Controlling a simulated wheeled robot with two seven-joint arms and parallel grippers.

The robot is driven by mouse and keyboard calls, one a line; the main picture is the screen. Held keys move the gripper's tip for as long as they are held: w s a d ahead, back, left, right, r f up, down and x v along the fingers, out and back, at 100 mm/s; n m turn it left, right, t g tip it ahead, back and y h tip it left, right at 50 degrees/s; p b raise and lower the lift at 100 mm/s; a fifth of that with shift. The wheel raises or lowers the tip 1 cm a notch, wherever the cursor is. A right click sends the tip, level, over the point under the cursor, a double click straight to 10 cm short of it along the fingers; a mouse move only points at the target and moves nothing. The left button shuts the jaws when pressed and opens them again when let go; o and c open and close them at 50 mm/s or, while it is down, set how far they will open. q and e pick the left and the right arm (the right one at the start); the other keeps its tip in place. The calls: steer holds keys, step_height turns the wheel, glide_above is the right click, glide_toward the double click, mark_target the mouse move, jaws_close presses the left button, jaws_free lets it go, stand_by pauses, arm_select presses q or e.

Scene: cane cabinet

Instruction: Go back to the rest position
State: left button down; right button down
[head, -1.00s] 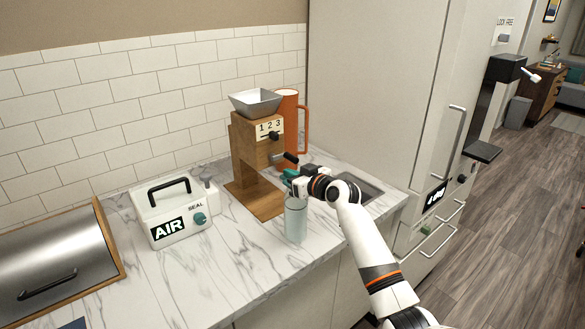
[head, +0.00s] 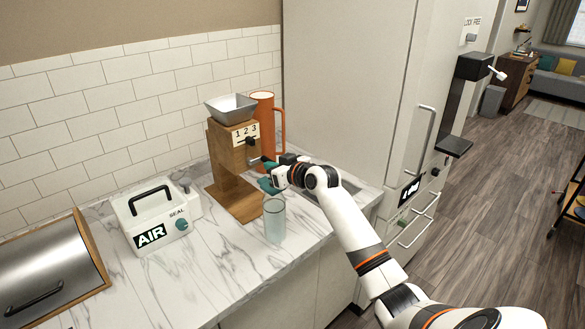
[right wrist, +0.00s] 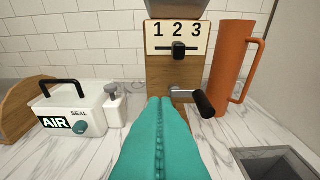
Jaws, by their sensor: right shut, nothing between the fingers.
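My right gripper (head: 266,186) is over the counter in the head view, in front of the wooden grinder (head: 232,165). Its teal fingers (right wrist: 159,145) are shut with nothing between them in the right wrist view. They point toward the grinder's base, just left of the crank with its black handle (right wrist: 204,104). I cannot tell whether they touch the grinder. A clear glass (head: 274,222) stands upright on the counter below the gripper in the head view. My left gripper is not in view.
The orange pitcher (head: 262,125) stands right of the grinder, near the tall cabinet (head: 345,90). The white AIR sealer (head: 155,217) and a metal-fronted box (head: 45,275) stand to the left. A sink (right wrist: 275,163) is recessed at right. The marble counter's front (head: 190,290) is clear.

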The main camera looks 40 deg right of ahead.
steer(key=f+b+v, duration=0.1)
steer(key=b+v, duration=0.1)
steer(key=v, duration=0.5)
steer(key=s+a+f+n+g, duration=0.1)
steer(key=s+a+f+g, duration=0.2)
steer(key=s+a+f, duration=0.5)
steer(key=s+a+f+n+g, duration=0.1)
steer(key=s+a+f+g, duration=0.3)
steer(key=s+a+f, duration=0.5)
steer(key=s+a+f+g, duration=0.2)
steer(key=s+a+f, duration=0.1)
steer(key=s, duration=0.6)
steer(key=s+a+f+g, duration=0.3)
steer(key=s, duration=0.7)
step_height(320, 180, down, 29)
steer(key=b, duration=0.3)
steer(key=s+d+f+g+h+b, duration=0.1)
steer(key=s+d+f+g, duration=0.1)
steer(key=s+f, duration=1.4)
steer(key=shift+s+d+f, duration=0.2)
steer(key=shift+d+f, duration=0.5)
steer(key=shift+f, duration=0.05)
